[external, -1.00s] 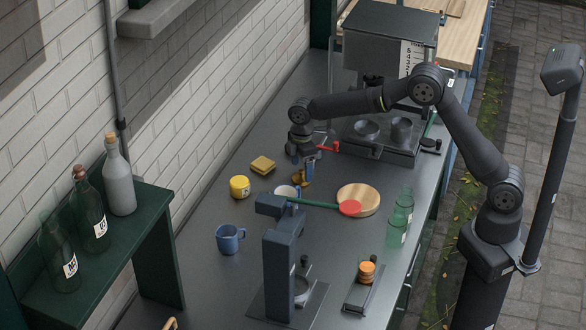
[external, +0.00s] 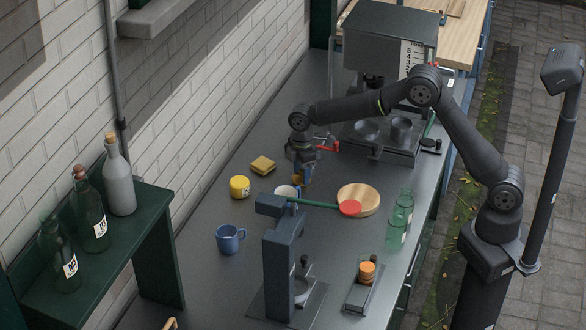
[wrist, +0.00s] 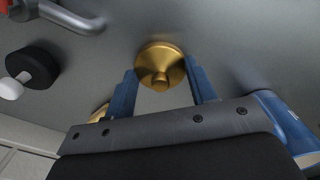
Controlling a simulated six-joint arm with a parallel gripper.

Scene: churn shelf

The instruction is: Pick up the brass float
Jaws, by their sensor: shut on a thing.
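The brass float (wrist: 160,66) is a round golden piece with a small knob, seen between the two blue fingers of my gripper (wrist: 163,82) in the wrist view. My gripper is shut on it. In the external view my gripper (external: 301,178) points down at the counter, and only a small golden part of the float (external: 296,180) shows by the fingers. I cannot tell whether it touches the counter.
A red-handled tap (external: 328,146) is close on the right.

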